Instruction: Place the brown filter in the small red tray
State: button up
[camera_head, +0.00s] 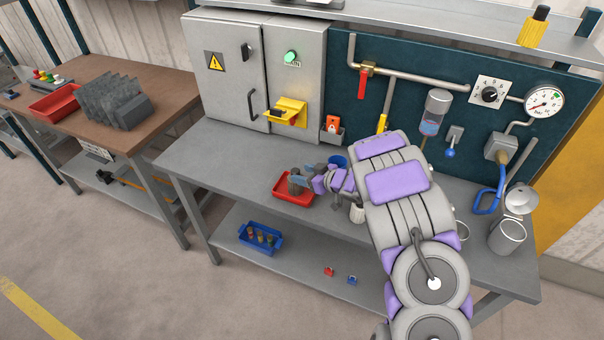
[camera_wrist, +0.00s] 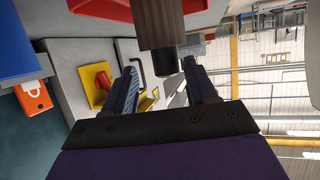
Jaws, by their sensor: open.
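The small red tray (camera_head: 290,198) sits on the grey bench, left of my arm in the head view. Its red edge also shows at the top of the wrist view (camera_wrist: 98,8). The brown filter (camera_wrist: 158,22) is a dark brown cylinder standing at the tray, apparently inside it; its base is hidden in the wrist view. In the head view the filter (camera_head: 295,185) shows small within the tray outline. My gripper (camera_wrist: 160,72) is open, with its two fingers apart and the filter's narrower dark end between or just beyond their tips. Contact cannot be told.
A blue container (camera_head: 338,161) stands behind my gripper. A grey cabinet (camera_head: 228,80) with a yellow bracket (camera_head: 291,110) rises behind the bench. A blue tray (camera_head: 258,245) with several cylinders is on the lower shelf. Metal cups (camera_head: 507,236) stand at right.

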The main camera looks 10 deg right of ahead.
jog(key=a+p+v, duration=0.1)
jog(key=p+v, duration=0.1)
jog(key=v, duration=0.8)
jog(key=d+r+m+h, duration=0.3)
jog(key=d+r+h, duration=0.7)
jog(key=d+r, duration=0.1)
jog(key=s+d+r+m+g+h, duration=0.25)
jog(key=s+r+h, duration=0.2)
jog(key=s, duration=0.45)
jog(key=s+a+g+y, duration=0.2)
jog(key=s+a, duration=0.5)
jog(key=s, duration=0.4)
jog(key=s+a+m+g+y, duration=0.1)
jog(key=s+a+g+y, duration=0.1)
jog(key=s+a+g, duration=0.2)
jog(key=s+a+m+g+y, duration=0.1)
jog(key=s+a+g, duration=0.3)
jog(key=s+a, duration=0.6)
jog(key=s+r+y, duration=0.1)
jog(key=s, duration=0.8)
jog(key=shift+s+a, duration=0.25)
jog(key=shift+s, duration=0.1)
jog(key=shift+f+b, duration=0.1)
jog(key=shift+b, duration=0.2)
